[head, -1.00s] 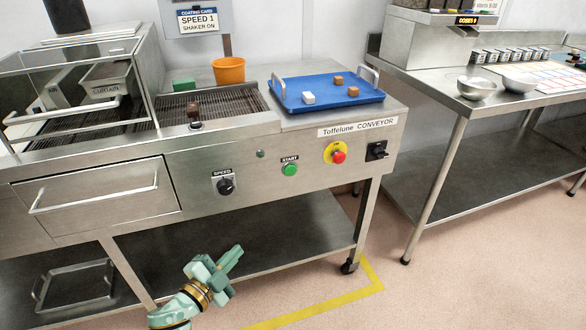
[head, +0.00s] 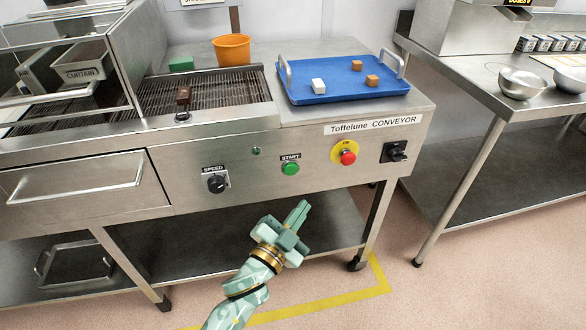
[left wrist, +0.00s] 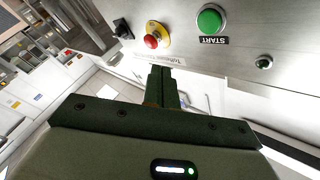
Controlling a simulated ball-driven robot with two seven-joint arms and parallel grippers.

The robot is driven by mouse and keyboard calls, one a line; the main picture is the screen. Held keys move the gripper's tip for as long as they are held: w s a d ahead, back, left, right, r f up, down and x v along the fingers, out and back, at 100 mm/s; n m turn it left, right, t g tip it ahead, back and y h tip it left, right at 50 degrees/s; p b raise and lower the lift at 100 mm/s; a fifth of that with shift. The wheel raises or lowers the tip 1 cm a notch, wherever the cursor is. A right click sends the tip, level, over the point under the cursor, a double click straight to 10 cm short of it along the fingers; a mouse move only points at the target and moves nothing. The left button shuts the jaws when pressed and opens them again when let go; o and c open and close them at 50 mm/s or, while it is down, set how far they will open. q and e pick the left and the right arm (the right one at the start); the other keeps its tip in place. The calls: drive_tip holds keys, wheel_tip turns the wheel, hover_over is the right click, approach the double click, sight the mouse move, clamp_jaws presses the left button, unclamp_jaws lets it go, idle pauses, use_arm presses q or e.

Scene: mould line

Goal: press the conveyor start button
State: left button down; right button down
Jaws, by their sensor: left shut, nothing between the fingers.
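The green START button (head: 290,168) is on the steel front panel of the conveyor (head: 330,185), under a START label. My left gripper (head: 302,208) is below the button and apart from it, fingers together and empty, pointing up toward the panel. In the left wrist view the START button (left wrist: 209,20) is at the upper right, beyond the shut fingers (left wrist: 161,72). My right gripper is in neither view.
Right of the button are a red stop button (head: 348,158) on yellow and a black switch (head: 396,151). Left of it are a small green lamp (head: 256,151) and the SPEED knob (head: 217,184). A blue tray (head: 335,95) holds several small blocks above.

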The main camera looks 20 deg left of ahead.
sight(291, 169)
use_arm(q)
drive_tip(key=w+a, duration=0.1)
drive_tip(key=w, duration=0.1)
drive_tip(key=w+a, duration=0.2)
drive_tip(key=w, duration=0.1)
drive_tip(key=w+a+b, duration=0.1)
drive_tip(key=w+a, duration=0.1)
drive_tip(key=shift+w, duration=0.15)
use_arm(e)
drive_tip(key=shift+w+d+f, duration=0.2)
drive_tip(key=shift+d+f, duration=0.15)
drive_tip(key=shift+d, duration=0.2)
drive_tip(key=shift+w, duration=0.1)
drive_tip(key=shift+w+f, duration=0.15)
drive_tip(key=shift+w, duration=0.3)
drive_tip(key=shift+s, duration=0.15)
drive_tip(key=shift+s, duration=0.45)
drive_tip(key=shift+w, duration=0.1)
